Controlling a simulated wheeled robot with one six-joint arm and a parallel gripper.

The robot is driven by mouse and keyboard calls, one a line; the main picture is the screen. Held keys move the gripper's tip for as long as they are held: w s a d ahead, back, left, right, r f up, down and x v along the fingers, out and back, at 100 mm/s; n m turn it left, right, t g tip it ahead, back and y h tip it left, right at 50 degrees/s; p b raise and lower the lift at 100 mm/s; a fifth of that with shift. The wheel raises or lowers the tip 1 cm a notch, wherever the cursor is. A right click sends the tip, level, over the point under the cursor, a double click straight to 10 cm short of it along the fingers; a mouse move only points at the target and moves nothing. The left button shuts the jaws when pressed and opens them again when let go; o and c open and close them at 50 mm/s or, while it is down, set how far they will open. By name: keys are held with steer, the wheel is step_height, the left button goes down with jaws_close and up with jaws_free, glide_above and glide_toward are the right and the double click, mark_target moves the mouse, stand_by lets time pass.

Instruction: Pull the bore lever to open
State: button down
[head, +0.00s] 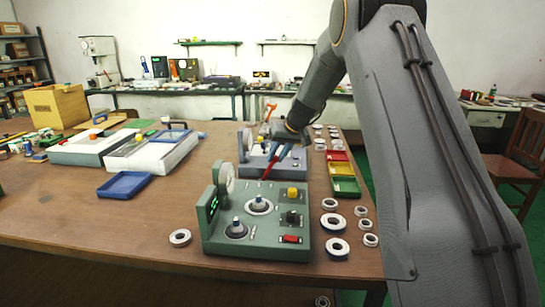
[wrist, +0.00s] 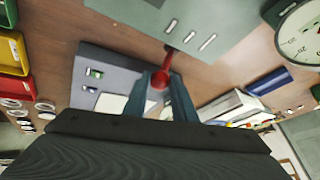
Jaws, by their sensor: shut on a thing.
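A red lever (head: 269,166) with a round knob rises at the back edge of the green gauge box (head: 290,248). In the wrist view the lever (wrist: 168,62) runs from the box (wrist: 150,17) to its red ball knob. My gripper (head: 272,160) reaches down over the gap behind the box. In the wrist view its two blue-grey fingers (wrist: 160,88) are shut around the red ball knob. The green box carries a dial gauge (head: 223,178), a green display, two round posts, a yellow knob, a black knob and a red switch. The fingertips are partly hidden in the head view.
A blue-grey gauge box (head: 246,164) stands close behind the green one. Several bearing rings (head: 337,247) and red, yellow and green trays (head: 345,187) lie to the right. A blue tray (head: 124,185) lies left. The table's front left is mostly clear.

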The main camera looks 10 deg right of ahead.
steer(key=c, duration=1.7)
jaws_free()
steer(key=shift+s+d+f, duration=0.4)
steer(key=shift+d+f, duration=0.25)
steer(key=shift+d, duration=0.1)
steer(key=shift+o, duration=1.1)
steer(key=shift+d, duration=0.3)
steer(key=shift+w+a+r, duration=0.1)
steer(key=shift+a+r, duration=0.05)
steer(key=shift+a, duration=0.1)
steer(key=shift+w+a+r, duration=0.15)
steer(key=shift+a+r, duration=0.05)
steer(key=shift+r, duration=0.05)
steer(key=b+v, duration=0.1)
steer(key=v, duration=0.6)
steer(key=shift+r, duration=0.3)
steer(key=shift+s, duration=0.3)
